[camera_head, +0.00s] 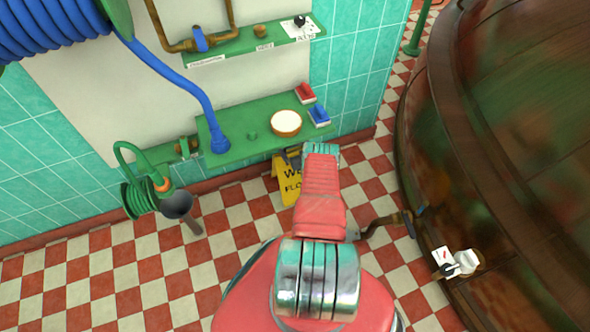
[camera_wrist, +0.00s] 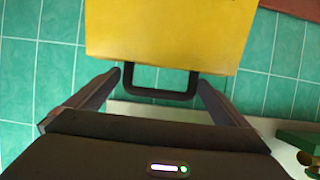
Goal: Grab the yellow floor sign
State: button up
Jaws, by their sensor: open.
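The yellow floor sign (camera_head: 287,185) stands on the checkered floor against the tiled wall in the head view, partly hidden by my red arm. In the wrist view the yellow panel of the sign (camera_wrist: 168,30) fills the top middle, and its black handle (camera_wrist: 160,95) hangs below the panel in the picture. My gripper (camera_wrist: 160,79) is open, with one dark finger on each side of the handle. Gaps show between the handle and both fingers. In the head view my gripper is mostly hidden at the top of the sign.
A green shelf (camera_head: 255,150) with a round white-topped item (camera_head: 286,122) and red and blue items sits just above the sign. A blue hose (camera_head: 185,85) and a green reel (camera_head: 140,198) are at left. A large copper kettle (camera_head: 520,130) fills the right.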

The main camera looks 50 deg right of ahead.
jog(key=shift+w+d+f, duration=0.25)
jog(key=shift+w+d, duration=0.1)
jog(key=shift+w, duration=0.2)
jog(key=shift+c, duration=0.5)
jog(key=c, duration=1.8)
jog(key=shift+o, duration=0.2)
jog(key=shift+r, duration=0.1)
